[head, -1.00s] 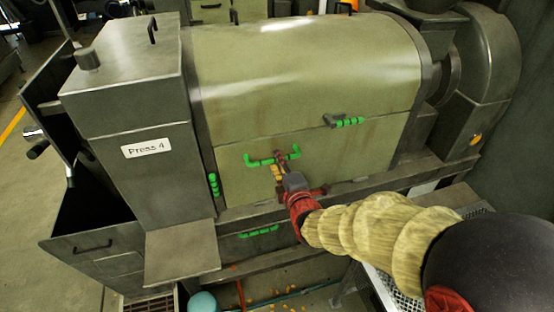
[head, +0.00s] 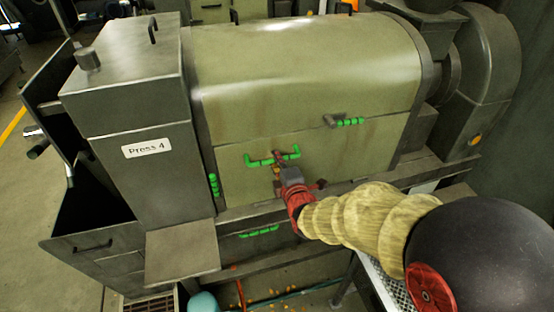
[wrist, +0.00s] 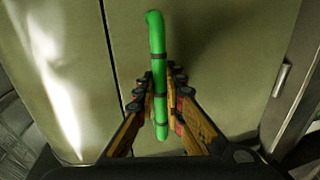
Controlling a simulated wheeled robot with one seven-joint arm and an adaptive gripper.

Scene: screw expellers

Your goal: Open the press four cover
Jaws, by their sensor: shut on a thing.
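The press four cover (head: 305,70) is a large curved olive-green panel, closed over the machine marked "Press 4" (head: 152,148). A green bar handle (head: 252,162) sits on the panel below the cover's lower seam. My gripper (head: 279,163) is at the middle of this handle. In the wrist view my gripper (wrist: 164,95) has its fingers on both sides of the green handle (wrist: 156,45), shut on it. The handle's middle is partly hidden by the fingers in the head view.
Another green handle (head: 350,122) is at the right near the seam, and a small one (head: 213,184) at the left edge. A lower green handle (head: 260,231) is under the ledge. A perforated metal walkway (head: 385,285) is under my arm.

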